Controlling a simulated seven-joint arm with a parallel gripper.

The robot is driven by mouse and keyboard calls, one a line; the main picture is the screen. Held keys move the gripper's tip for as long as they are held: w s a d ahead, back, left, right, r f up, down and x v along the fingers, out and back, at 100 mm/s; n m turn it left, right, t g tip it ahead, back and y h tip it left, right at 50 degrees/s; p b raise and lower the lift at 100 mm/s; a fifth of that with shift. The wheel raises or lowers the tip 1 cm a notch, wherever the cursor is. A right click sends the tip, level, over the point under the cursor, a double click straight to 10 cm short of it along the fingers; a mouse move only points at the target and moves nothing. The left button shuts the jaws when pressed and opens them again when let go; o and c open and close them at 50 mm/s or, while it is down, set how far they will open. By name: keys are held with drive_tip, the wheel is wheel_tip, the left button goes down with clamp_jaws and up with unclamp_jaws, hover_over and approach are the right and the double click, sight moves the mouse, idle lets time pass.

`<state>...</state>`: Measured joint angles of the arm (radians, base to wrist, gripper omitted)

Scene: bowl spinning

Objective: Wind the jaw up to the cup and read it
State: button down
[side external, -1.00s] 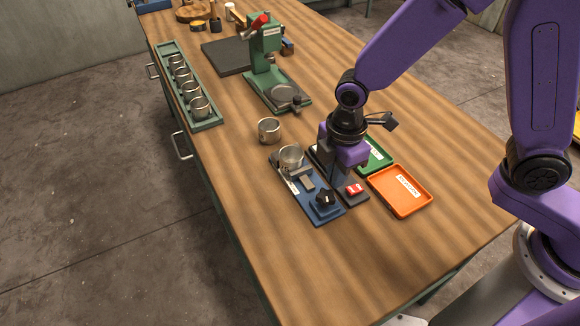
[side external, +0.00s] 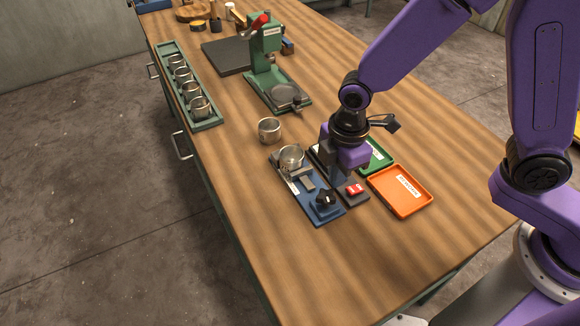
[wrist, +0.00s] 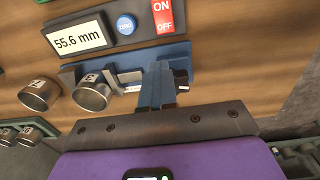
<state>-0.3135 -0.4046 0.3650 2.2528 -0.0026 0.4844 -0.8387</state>
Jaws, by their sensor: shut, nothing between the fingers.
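The blue gauge (side external: 316,213) lies on the bench with a metal cup (side external: 291,157) at its far end; this cup also shows in the wrist view (wrist: 92,94). A grey jaw block (side external: 306,178) sits beside the cup; whether they touch I cannot tell. The readout (wrist: 80,38) shows 55.6 mm, beside a blue zero button (wrist: 126,25) and a red ON/OFF switch (wrist: 163,14).
A loose metal cup (side external: 269,130) stands behind the gauge. An orange tray (side external: 401,212) and a green tray (side external: 385,166) lie to the right. A green rack (side external: 211,124) of several cups and a green press (side external: 265,60) stand farther back. The bench's near end is clear.

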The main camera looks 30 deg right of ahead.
drive_tip(key=shift+s+d+f+g, duration=0.15)
drive_tip(key=shift+s+f, duration=0.15)
drive_tip(key=shift+s, duration=0.55)
drive_tip(key=shift+s+a+f+g, duration=0.15)
drive_tip(key=shift+s+f, duration=0.15)
drive_tip(key=shift+s, duration=0.5)
drive_tip(key=shift+d, duration=0.4)
wheel_tip(320, 180, up, 6)
drive_tip(key=shift+w+r, duration=0.15)
drive_tip(key=shift+w, duration=0.2)
drive_tip(key=shift+w, duration=0.1)
